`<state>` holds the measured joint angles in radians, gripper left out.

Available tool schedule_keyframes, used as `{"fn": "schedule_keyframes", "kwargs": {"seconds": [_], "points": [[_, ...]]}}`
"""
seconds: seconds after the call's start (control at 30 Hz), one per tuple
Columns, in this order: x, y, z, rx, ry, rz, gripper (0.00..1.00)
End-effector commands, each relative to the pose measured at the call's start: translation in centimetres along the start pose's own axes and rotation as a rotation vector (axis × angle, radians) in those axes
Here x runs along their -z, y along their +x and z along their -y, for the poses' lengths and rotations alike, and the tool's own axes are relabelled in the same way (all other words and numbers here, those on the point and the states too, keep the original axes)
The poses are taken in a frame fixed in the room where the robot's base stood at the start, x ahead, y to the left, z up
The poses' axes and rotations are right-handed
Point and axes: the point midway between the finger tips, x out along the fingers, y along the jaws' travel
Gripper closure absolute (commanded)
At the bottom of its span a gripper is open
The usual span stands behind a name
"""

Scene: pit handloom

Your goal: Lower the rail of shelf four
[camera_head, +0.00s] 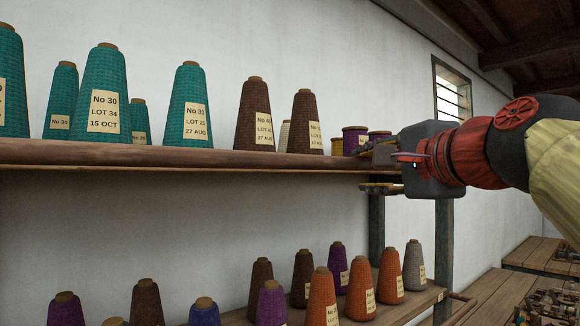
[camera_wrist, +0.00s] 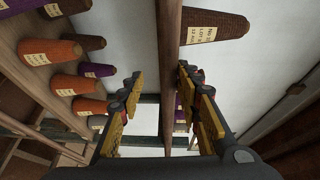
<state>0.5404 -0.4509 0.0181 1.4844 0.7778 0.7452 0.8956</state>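A long brown wooden rail (camera_head: 190,155) runs level along the front of the upper shelf. No shelf number shows, so I cannot tell from the pictures which shelf is four. My gripper (camera_head: 378,170) is at the right end of this shelf, one finger above the edge and one below. In the wrist view, my gripper (camera_wrist: 165,115) is open, its yellow-padded fingers wide apart. The wooden rail (camera_wrist: 168,60) passes between them in that view, with gaps on both sides and no visible contact.
Green cones (camera_head: 107,95) and brown cones (camera_head: 254,115) of yarn stand on the upper shelf, with purple spools (camera_head: 354,140) near my gripper. Orange cones (camera_head: 361,290) and others stand on the lower shelf (camera_head: 405,308). A dark post (camera_head: 443,250) stands below my gripper. Wooden tables are at right.

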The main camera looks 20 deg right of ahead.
Motion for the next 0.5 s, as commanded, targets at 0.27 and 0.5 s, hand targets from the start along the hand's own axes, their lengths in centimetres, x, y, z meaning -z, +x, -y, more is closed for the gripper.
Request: {"fn": "schedule_keyframes", "kwargs": {"seconds": [0.27, 0.5], "points": [[0.03, 0.03, 0.04, 0.001, 0.001, 0.000, 0.65], [0.00, -0.28, 0.27, 0.005, 0.000, -0.002, 0.65]]}}
